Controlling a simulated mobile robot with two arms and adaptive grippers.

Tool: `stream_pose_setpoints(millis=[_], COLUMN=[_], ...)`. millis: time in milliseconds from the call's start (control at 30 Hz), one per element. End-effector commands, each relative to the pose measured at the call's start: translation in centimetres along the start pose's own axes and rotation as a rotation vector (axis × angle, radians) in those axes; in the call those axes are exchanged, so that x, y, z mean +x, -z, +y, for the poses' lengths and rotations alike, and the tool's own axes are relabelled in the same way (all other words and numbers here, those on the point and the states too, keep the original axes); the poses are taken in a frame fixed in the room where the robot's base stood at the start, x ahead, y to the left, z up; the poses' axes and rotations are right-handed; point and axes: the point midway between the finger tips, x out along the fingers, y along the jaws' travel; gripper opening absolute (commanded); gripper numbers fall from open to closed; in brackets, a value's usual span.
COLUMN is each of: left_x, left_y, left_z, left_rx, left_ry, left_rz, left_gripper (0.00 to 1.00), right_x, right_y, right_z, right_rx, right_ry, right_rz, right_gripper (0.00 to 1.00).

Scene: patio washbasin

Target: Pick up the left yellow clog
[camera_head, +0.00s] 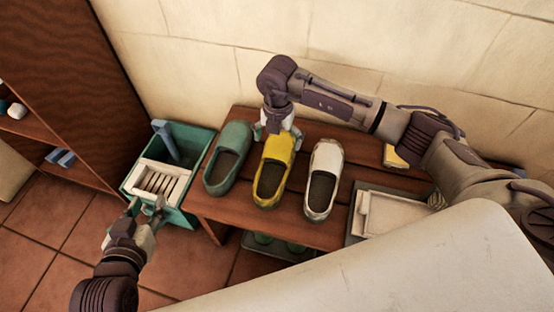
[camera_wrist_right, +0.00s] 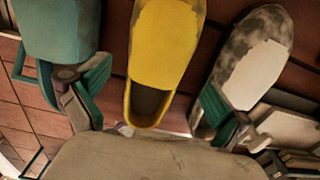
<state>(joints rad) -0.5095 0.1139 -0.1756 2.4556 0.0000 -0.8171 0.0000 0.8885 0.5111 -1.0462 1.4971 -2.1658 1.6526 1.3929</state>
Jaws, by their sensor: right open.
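One yellow clog (camera_head: 271,170) lies on the wooden bench, between a green clog (camera_head: 229,146) and a white clog (camera_head: 324,163). My right gripper (camera_head: 278,131) is open at the yellow clog's far end, near the wall. In the right wrist view the yellow clog (camera_wrist_right: 165,42) lies between the spread fingers of the right gripper (camera_wrist_right: 150,105), with its dark opening toward the gripper. I cannot tell whether the fingers touch it. My left gripper (camera_head: 147,206) is open and empty beside the green crate.
The green crate (camera_head: 190,143) stands left of the bench (camera_head: 210,207) and holds a white slatted piece (camera_head: 158,182). A grey tray (camera_head: 356,215) with a white box is at the bench's right. A yellow-white block (camera_head: 393,158) lies behind, near the wall. Green objects (camera_head: 262,239) sit below the bench.

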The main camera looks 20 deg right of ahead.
Motion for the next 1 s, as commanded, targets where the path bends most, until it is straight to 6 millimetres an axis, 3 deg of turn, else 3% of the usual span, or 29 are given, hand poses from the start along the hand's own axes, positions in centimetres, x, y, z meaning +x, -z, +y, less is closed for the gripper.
stream_pose_setpoints(millis=[267,633,1000], left_x=[0.3,-0.6,-1.0], left_y=[2.0,8.2,9.2], left_z=[0.3,1.2,1.3], left_rx=[0.000,-0.004,-0.005], left_ry=[-0.007,-0.029,-0.031], left_rz=[0.115,0.479,0.530], left_gripper=[0.40,0.40,0.40], right_x=[1.7,5.5,5.9], right_y=[0.1,0.1,0.1], right_z=[0.0,0.2,0.2], right_rx=[0.000,-0.001,-0.001], right_ry=[0.000,-0.001,-0.001], right_rz=[0.002,0.003,0.002], right_gripper=[1.00,1.00,0.98])
